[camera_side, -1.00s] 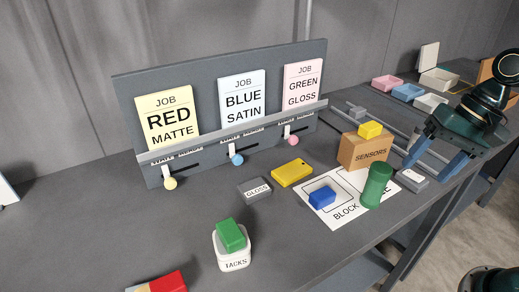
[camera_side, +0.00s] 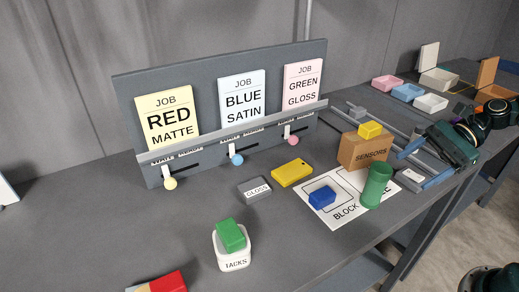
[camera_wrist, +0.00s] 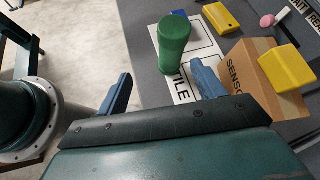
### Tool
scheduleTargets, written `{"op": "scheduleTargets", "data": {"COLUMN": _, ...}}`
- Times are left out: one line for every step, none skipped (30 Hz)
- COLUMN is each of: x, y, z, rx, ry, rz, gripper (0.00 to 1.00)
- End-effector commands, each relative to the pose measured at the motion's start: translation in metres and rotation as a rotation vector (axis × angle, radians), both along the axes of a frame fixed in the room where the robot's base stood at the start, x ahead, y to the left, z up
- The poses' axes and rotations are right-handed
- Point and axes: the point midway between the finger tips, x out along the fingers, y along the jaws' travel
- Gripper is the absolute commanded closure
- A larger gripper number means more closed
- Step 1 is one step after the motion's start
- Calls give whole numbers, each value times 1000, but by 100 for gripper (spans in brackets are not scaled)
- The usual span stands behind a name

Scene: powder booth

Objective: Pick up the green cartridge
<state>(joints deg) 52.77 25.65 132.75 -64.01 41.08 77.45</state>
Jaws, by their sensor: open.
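The green cartridge (camera_side: 376,186) appears as an upright green cylinder with a wider top, standing on the right part of a white printed sheet (camera_side: 333,218). It also shows in the wrist view (camera_wrist: 174,45), ahead of my fingers and roughly between their directions. My gripper (camera_side: 425,162) is low over the right side of the bench, to the right of the cylinder, its blue fingers pointing toward it. In the wrist view my gripper (camera_wrist: 162,86) has its fingers spread wide with nothing between them.
A cardboard SENSORS box (camera_side: 364,152) with a yellow block (camera_side: 370,130) on top stands close behind the cylinder. A blue block (camera_side: 322,198) lies on the sheet to its left. A green block (camera_side: 231,235) rests on the TACKS cup (camera_side: 234,262).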

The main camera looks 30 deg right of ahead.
Motion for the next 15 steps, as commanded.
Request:
{"op": "scheduleTargets", "data": {"x": 0, "y": -6, "z": -3, "rx": 55, "ry": 24, "rz": -42, "gripper": 32}}
{"op": "scheduleTargets", "data": {"x": 0, "y": -9, "z": -4, "rx": 83, "ry": 37, "rz": -64, "gripper": 32}}
{"op": "scheduleTargets", "data": {"x": 0, "y": -12, "z": -5, "rx": 120, "ry": 53, "rz": -91, "gripper": 32}}
{"op": "scheduleTargets", "data": {"x": 0, "y": -14, "z": -5, "rx": 147, "ry": 64, "rz": -110, "gripper": 32}}
{"op": "scheduleTargets", "data": {"x": 0, "y": -16, "z": -6, "rx": 170, "ry": 73, "rz": -126, "gripper": 32}}
{"op": "scheduleTargets", "data": {"x": 0, "y": -19, "z": -6, "rx": 200, "ry": 85, "rz": -145, "gripper": 32}}
{"op": "scheduleTargets", "data": {"x": 0, "y": -21, "z": -6, "rx": 218, "ry": 92, "rz": -158, "gripper": 32}}
{"op": "scheduleTargets", "data": {"x": 0, "y": -22, "z": -6, "rx": 236, "ry": 98, "rz": -169, "gripper": 32}}
{"op": "scheduleTargets", "data": {"x": -1, "y": -24, "z": -6, "rx": 254, "ry": 104, "rz": -181, "gripper": 32}}
{"op": "scheduleTargets", "data": {"x": -1, "y": -25, "z": -6, "rx": 264, "ry": 110, "rz": -188, "gripper": 32}}
{"op": "scheduleTargets", "data": {"x": -1, "y": -25, "z": -6, "rx": 274, "ry": 112, "rz": -192, "gripper": 32}}
{"op": "scheduleTargets", "data": {"x": -1, "y": -26, "z": -6, "rx": 283, "ry": 115, "rz": -197, "gripper": 32}}
{"op": "scheduleTargets", "data": {"x": -1, "y": -26, "z": -6, "rx": 286, "ry": 116, "rz": -200, "gripper": 32}}
{"op": "scheduleTargets", "data": {"x": -1, "y": -27, "z": -6, "rx": 289, "ry": 117, "rz": -202, "gripper": 32}}
{"op": "scheduleTargets", "data": {"x": -1, "y": -27, "z": -6, "rx": 290, "ry": 118, "rz": -203, "gripper": 32}}
